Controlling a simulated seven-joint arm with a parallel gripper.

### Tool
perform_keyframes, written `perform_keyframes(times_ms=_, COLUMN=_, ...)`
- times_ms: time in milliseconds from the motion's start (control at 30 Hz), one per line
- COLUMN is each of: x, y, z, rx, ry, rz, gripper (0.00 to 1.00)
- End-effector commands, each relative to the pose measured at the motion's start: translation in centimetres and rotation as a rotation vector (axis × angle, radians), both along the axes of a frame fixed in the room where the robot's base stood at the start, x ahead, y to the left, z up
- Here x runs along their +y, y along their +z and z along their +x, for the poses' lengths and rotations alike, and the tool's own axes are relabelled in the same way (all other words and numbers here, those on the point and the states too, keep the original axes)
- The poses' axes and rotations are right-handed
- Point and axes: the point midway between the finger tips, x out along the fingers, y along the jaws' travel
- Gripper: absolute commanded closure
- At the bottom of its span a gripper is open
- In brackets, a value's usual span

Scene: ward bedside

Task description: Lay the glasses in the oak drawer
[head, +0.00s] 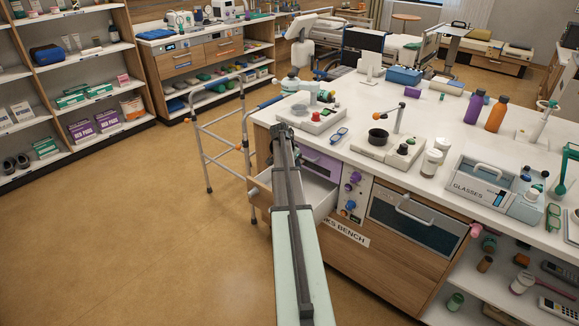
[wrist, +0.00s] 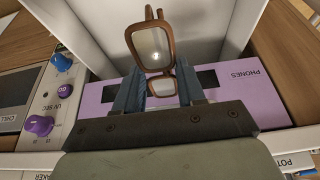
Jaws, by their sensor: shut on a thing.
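My gripper (wrist: 160,90) is shut on brown-framed glasses (wrist: 151,42), which stand up between the two fingers in the wrist view. The fingers hide part of the frame. An open drawer with white walls (head: 325,197) and a wooden front sticks out from the bench in the head view, partly hidden by my arm. Its white walls (wrist: 88,28) also show beyond the glasses in the wrist view. The glasses appear over or within the drawer opening; I cannot tell how deep. The held glasses are not clear in the head view.
A purple front labelled PHONES (wrist: 258,78) is close to the fingers. A knob panel (head: 352,195) is right of the drawer. A walking frame (head: 215,140) stands left. Blue glasses (head: 339,134) and a box labelled GLASSES (head: 470,188) are on the bench top.

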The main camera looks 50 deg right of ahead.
Motion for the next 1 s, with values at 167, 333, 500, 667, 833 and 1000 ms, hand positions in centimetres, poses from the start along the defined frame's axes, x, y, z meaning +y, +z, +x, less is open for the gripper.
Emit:
perform_keyframes(times_ms=167, x=0.0, y=-0.8, z=0.0, rx=0.001, ry=-0.003, rz=0.0, gripper=0.9)
perform_keyframes(times_ms=333, x=0.0, y=-2.1, z=0.0, rx=0.001, ry=-0.002, rz=0.001, gripper=0.9)
perform_keyframes(times_ms=500, x=0.0, y=-3.5, z=0.1, rx=0.001, ry=-0.001, rz=0.001, gripper=0.9)
perform_keyframes(times_ms=667, x=0.0, y=-4.8, z=0.0, rx=0.001, ry=-0.002, rz=0.001, gripper=0.9)
perform_keyframes(times_ms=833, x=0.0, y=-6.1, z=0.1, rx=0.001, ry=-0.001, rz=0.001, gripper=0.9)
perform_keyframes(times_ms=1000, x=0.0, y=-7.5, z=0.1, rx=0.001, ry=-0.001, rz=0.001, gripper=0.9)
